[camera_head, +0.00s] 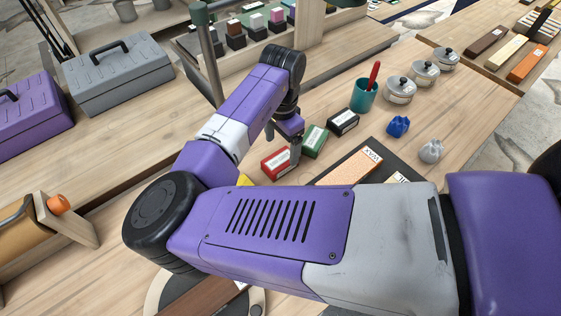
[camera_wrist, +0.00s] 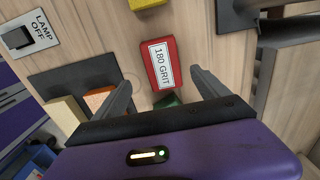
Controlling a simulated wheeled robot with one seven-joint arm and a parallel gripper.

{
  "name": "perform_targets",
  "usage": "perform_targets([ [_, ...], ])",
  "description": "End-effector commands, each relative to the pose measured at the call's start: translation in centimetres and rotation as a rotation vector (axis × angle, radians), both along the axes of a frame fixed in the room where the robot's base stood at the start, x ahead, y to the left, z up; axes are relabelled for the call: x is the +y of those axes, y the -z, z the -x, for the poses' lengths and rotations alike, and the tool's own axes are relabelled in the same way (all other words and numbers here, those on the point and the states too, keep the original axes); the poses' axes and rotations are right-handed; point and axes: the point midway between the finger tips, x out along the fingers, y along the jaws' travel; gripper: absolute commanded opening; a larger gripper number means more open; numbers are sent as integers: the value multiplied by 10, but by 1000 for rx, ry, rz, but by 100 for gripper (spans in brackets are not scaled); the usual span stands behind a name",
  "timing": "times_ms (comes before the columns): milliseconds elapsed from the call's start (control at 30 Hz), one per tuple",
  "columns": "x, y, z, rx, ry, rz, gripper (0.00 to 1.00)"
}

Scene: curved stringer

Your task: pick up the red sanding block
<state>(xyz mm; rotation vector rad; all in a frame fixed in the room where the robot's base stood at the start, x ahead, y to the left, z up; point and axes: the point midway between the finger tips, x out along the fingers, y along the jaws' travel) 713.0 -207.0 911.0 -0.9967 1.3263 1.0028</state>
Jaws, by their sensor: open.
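The red sanding block (camera_wrist: 161,65) lies on the wooden bench with its white "180 GRIT" label facing up. In the wrist view it sits ahead of and between the fingers of my gripper (camera_wrist: 166,83), which are open with nothing held. In the head view the red block (camera_head: 272,164) is beside my gripper (camera_head: 296,150), which hangs close by it and hides part of its right side. I cannot tell whether a finger touches it. A green block (camera_head: 314,141) is just right of the red one; its edge shows between the fingers in the wrist view (camera_wrist: 168,102).
A black block (camera_head: 343,122) stands beyond the green one. A yellow block (camera_head: 244,180) is on the near side. A teal cup (camera_head: 363,96), lidded pots (camera_head: 399,90) and a dark mat with a wax bar (camera_head: 352,167) lie to the right. Toolboxes (camera_head: 117,74) stand left.

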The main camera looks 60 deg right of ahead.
Motion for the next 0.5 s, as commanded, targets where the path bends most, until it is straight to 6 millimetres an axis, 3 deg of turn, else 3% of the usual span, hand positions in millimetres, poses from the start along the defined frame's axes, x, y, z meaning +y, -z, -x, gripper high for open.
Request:
perform_targets([
  [500,1,61,-6,1,0,2,85],
])
